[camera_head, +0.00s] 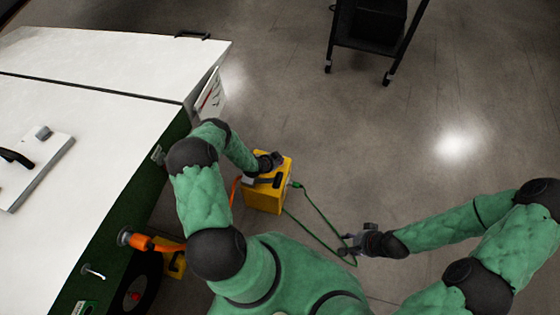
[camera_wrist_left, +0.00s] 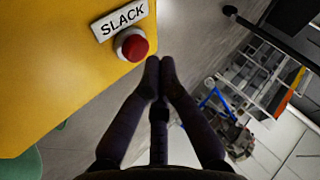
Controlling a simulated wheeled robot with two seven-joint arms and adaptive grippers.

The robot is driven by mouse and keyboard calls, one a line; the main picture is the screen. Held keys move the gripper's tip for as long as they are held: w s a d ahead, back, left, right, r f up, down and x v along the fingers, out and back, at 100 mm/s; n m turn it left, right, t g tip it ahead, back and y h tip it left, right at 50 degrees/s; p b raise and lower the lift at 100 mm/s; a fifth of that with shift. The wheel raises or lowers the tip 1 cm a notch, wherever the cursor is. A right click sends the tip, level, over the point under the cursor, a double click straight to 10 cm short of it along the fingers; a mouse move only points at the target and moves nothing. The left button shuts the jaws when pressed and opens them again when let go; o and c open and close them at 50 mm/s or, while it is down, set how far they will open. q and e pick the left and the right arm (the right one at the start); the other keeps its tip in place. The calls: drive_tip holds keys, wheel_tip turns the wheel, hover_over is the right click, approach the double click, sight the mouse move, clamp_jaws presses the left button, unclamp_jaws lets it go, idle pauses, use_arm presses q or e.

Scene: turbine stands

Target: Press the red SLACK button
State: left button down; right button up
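The red SLACK button (camera_wrist_left: 133,46) sits in a pale collar on the yellow box (camera_wrist_left: 55,75), beside a white SLACK label (camera_wrist_left: 120,18). In the left wrist view my left gripper (camera_wrist_left: 160,68) has its fingertips together with nothing between them. The tips appear just right of and below the button; a thin gap shows in the picture, but the depth is unclear. In the head view my left gripper (camera_head: 272,162) is at the top of the yellow box (camera_head: 266,197), and the button is not visible there. My right gripper (camera_head: 352,243) is low over the floor, its fingers too small to read.
A large white-topped cabinet (camera_head: 110,65) with a green side stands at the left. An orange connector (camera_head: 140,241) plugs into it. A green cable (camera_head: 318,212) runs from the yellow box toward my right gripper. A black cart (camera_head: 372,35) stands at the back; the floor between is clear.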

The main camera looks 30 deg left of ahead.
use_arm(q)
drive_tip(key=shift+r, duration=0.15)
drive_tip(key=shift+r+p, duration=1.8)
drive_tip(key=shift+r, duration=0.65)
